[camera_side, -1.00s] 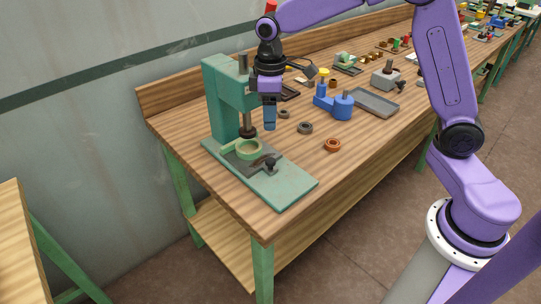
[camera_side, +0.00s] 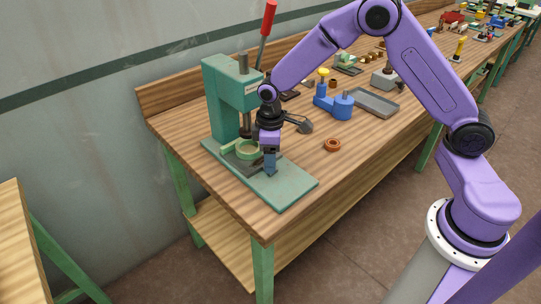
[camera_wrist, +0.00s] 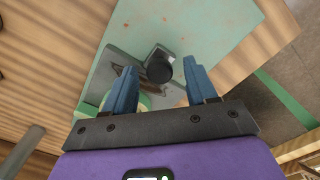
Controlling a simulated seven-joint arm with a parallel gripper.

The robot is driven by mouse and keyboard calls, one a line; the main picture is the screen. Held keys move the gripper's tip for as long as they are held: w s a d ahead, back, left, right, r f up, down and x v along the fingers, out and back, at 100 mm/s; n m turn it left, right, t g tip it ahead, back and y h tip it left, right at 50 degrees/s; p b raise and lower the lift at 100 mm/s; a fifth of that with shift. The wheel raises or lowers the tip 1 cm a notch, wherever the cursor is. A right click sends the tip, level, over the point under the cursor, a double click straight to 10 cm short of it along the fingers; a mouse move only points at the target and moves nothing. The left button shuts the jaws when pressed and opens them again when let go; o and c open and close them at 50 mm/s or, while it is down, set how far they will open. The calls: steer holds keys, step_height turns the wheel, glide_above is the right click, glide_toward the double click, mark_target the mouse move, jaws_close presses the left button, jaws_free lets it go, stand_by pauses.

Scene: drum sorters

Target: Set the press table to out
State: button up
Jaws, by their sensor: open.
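The green press (camera_side: 222,98) stands at the near left end of the bench, with a flat green base plate (camera_side: 291,191). Its press table carries a pale green ring (camera_side: 243,152), which sits below the dark ram. The table's black knob (camera_wrist: 159,67) shows in the wrist view between my fingers, on a grey slide (camera_wrist: 138,38). My gripper (camera_side: 270,172) is open, with its blue fingertips pointing down at the knob, one on each side. Whether they touch it I cannot tell. In the side view my gripper hides the knob.
A lever with a red handle (camera_side: 268,17) rises behind the press. An orange ring (camera_side: 332,145), a blue fixture (camera_side: 335,104) and a grey tray (camera_side: 375,102) lie to the right on the bench. The bench's front edge is close to the base plate.

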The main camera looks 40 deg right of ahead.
jaws_close()
steer(key=s, duration=1.2)
steer(key=shift+s+a, duration=0.1)
steer(key=shift+s, duration=0.2)
jaws_free()
steer(key=shift+r, duration=0.1)
step_height(320, 180, up, 17)
steer(key=shift+r, duration=0.15)
stand_by(0.4)
